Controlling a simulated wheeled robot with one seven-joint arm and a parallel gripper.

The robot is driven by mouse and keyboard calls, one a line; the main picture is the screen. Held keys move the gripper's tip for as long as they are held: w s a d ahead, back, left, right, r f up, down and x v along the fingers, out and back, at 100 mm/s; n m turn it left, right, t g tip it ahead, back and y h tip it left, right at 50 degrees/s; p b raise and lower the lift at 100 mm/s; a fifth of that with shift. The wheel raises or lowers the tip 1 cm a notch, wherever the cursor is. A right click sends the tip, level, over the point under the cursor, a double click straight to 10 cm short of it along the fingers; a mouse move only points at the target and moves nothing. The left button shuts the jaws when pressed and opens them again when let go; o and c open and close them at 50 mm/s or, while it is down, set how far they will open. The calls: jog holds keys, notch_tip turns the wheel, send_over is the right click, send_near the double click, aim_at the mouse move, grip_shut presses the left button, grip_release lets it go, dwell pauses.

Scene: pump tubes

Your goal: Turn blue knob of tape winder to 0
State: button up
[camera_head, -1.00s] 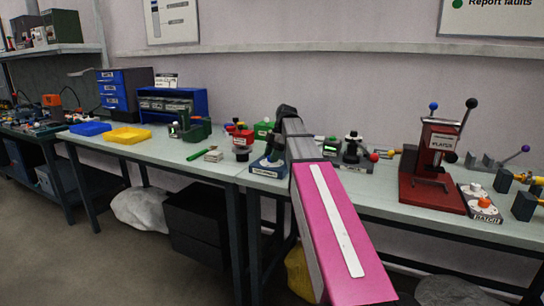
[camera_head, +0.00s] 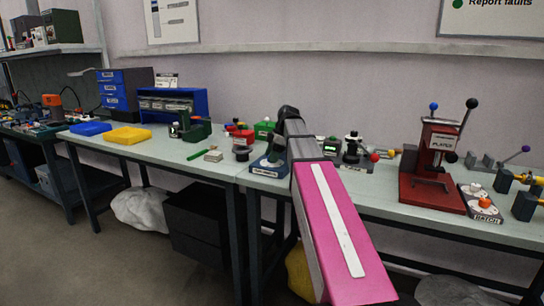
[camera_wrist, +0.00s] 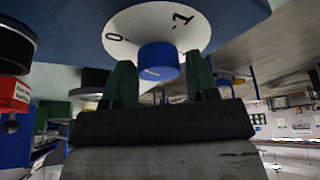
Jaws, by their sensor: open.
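The blue knob (camera_wrist: 158,60) sits at the middle of a round white dial (camera_wrist: 185,22) in the wrist view. The dial shows a 0 on the left and a 1 on the right. My gripper (camera_wrist: 162,72) is open, with one green finger on each side of the knob. I cannot tell whether either finger touches it. In the head view, the tape winder (camera_head: 268,170) is a low blue-based unit with a front label, near the bench joint. My arm's end is above it, and the knob cannot be made out there.
A red unit (camera_head: 241,153) and a green box (camera_head: 264,129) stand left of and behind the winder. A device with a black top (camera_head: 352,150) stands to the right. A tall red press (camera_head: 437,160) is farther right. The left bench has free room in front.

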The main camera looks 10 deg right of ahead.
jog(key=m+t, duration=0.1)
jog(key=m, duration=0.1)
jog(key=shift+s+m, duration=0.1)
jog(key=shift+m, duration=0.3)
jog(key=m+t, duration=0.1)
jog(key=m, duration=0.3)
jog(key=shift+m+t+h, duration=0.4)
jog(key=m, duration=0.2)
jog(key=shift+m+t+h, duration=0.9)
jog(key=shift+m+h, duration=0.3)
jog(key=shift+m, duration=1.6)
jog(key=c, duration=0.8)
jog(key=shift+n+g+y, duration=0.4)
jog(key=shift+n+y, duration=0.2)
jog(key=shift+n, duration=1.1)
